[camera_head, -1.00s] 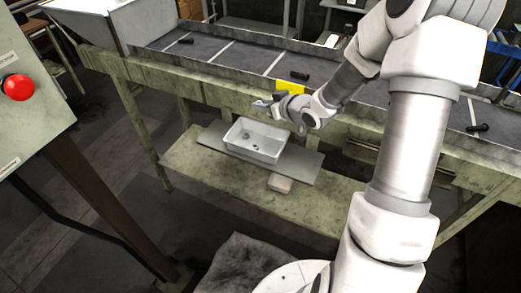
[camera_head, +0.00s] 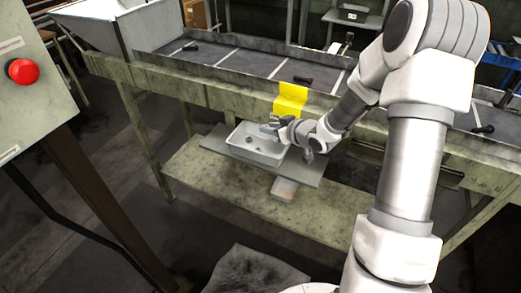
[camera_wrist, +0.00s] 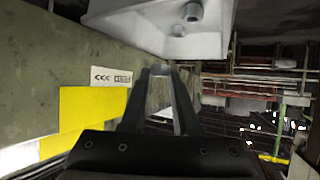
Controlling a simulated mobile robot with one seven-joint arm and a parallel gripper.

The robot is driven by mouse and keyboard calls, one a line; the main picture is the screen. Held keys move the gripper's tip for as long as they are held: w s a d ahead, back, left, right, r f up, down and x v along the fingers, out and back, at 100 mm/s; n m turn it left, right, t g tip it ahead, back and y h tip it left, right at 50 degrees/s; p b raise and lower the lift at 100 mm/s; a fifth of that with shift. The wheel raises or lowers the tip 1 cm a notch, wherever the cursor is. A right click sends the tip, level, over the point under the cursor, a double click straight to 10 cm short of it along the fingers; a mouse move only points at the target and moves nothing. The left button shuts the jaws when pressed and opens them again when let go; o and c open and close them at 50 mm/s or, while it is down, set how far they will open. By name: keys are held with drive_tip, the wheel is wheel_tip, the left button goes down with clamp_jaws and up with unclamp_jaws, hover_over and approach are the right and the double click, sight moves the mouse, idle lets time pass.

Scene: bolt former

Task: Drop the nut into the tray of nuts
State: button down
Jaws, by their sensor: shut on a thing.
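The white tray (camera_head: 265,158) sits on a grey board under the conveyor, with a few dark nuts (camera_head: 250,138) inside. My gripper (camera_head: 270,126) is low at the tray's far right side, near its rim, pointing left. In the wrist view the tray (camera_wrist: 150,35) is at the top with nuts (camera_wrist: 192,12) in it, and my gripper's fingertips (camera_wrist: 163,72) are just below its rim in the picture. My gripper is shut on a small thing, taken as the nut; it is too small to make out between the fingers.
The conveyor (camera_head: 232,62) with several dark bolts runs above and behind the tray, with a yellow patch (camera_head: 290,98) on its side beam. A control box with a red button (camera_head: 22,71) stands at the left. The lower shelf (camera_head: 200,178) has free room left of the tray.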

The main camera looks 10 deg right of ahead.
drive_tip(key=shift+f+b, duration=0.7)
drive_tip(key=shift+f, duration=0.6)
drive_tip(key=c, duration=0.6)
unclamp_jaws()
drive_tip(key=p+v, duration=0.3)
drive_tip(key=v, duration=1.4)
drive_tip(key=shift+s+r, duration=0.15)
drive_tip(key=shift+s, duration=0.05)
drive_tip(key=shift+w+d, duration=0.1)
